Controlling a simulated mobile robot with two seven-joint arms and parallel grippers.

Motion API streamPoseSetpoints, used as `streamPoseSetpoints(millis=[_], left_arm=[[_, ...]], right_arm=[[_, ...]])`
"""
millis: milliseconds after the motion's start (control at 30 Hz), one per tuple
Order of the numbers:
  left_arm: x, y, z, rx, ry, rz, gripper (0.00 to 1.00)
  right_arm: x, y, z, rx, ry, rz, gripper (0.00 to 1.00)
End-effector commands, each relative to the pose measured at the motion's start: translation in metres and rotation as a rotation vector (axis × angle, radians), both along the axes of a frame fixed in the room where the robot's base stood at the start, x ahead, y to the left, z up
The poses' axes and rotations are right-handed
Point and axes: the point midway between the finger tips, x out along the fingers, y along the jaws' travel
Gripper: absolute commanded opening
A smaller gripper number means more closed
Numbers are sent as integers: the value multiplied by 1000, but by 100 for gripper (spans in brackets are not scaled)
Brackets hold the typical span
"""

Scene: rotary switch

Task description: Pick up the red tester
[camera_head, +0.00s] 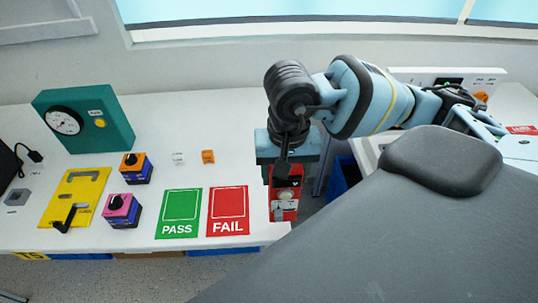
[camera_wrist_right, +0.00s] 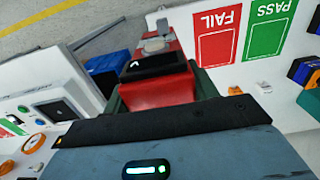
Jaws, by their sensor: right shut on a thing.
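The red tester (camera_head: 285,198) is a small red box with a dark screen and a pale lower part. In the head view it hangs upright below my right gripper (camera_head: 285,170), just past the right edge of the white table. My right gripper is shut on it. In the right wrist view the tester (camera_wrist_right: 160,85) shows its black screen up close, and part of it is hidden behind the gripper body. My left gripper is in neither view.
Green PASS (camera_head: 179,213) and red FAIL (camera_head: 228,211) mats lie left of the tester. Orange (camera_head: 136,168) and pink (camera_head: 121,210) switch boxes, a yellow plate (camera_head: 75,197) and a green gauge box (camera_head: 84,118) stand further left. A blue bin (camera_head: 345,179) is beyond the gap.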

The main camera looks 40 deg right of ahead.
Motion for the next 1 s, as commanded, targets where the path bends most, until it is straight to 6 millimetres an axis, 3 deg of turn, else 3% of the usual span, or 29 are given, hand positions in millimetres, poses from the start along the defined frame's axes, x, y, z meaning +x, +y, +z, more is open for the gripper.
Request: streamPoseSetpoints(millis=[167, 300, 400, 533, 1000], left_arm=[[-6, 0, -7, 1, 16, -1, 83], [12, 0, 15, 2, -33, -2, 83], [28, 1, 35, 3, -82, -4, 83], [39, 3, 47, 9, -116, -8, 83], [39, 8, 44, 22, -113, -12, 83]], right_arm=[[-43, 1, 2, -1, 2, 4, 8], [-76, 2, 13, 0, -8, 2, 8], [-82, 3, 16, 0, -11, -2, 8], [-90, 4, 15, 0, -9, -1, 8], [-97, 4, 9, 1, -1, 0, 8]])
